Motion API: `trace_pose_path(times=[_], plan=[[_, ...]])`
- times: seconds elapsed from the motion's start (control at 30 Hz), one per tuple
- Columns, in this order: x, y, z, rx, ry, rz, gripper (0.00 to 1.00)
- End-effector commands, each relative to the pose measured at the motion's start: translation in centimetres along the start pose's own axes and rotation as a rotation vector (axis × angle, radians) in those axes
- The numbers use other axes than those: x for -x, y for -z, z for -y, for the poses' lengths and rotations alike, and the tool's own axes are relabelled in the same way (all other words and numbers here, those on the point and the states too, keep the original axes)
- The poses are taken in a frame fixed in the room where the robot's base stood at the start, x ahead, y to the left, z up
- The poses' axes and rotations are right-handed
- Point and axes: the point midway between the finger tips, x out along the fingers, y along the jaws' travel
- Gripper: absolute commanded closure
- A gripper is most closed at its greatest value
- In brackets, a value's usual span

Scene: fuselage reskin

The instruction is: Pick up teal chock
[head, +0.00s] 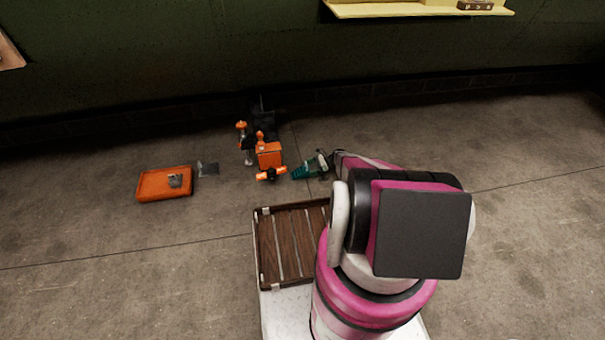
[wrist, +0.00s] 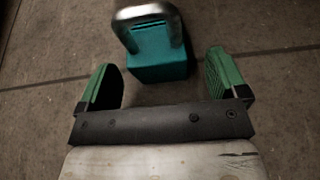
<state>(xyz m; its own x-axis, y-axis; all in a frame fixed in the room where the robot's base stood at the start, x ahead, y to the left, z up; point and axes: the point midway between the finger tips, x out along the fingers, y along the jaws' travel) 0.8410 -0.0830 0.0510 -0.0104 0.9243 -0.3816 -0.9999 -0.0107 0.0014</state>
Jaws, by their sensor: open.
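The teal chock (wrist: 158,55) is a teal block with a rounded metal handle arching over it. In the wrist view it sits on the concrete floor, upper centre, just beyond and between the fingers. My gripper (wrist: 160,78) is open, with one green-padded finger on each side and nothing held. A gap shows between each finger and the block. In the head view a small teal shape (head: 306,170), seemingly the chock, lies on the floor left of my arm's end; my arm hides most of the gripper there.
Left of the chock are an orange-and-black item (head: 271,174), an orange box (head: 269,155) and dark equipment (head: 263,118). An orange tray (head: 150,190) holds a small grey item. A dark slatted wooden rack (head: 281,245) is in front. Floor at right is clear.

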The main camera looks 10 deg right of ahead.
Motion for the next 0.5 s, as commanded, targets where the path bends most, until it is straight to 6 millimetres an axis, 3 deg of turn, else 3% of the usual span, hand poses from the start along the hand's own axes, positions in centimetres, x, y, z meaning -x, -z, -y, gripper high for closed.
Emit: trace_pose_path(times=[0.3,0.5], plan=[[-4.1,-0.2,-0.2,0.001,-0.001,-0.001,0.08],[-4.3,-0.3,-0.2,0.002,0.0,-0.001,0.08]])
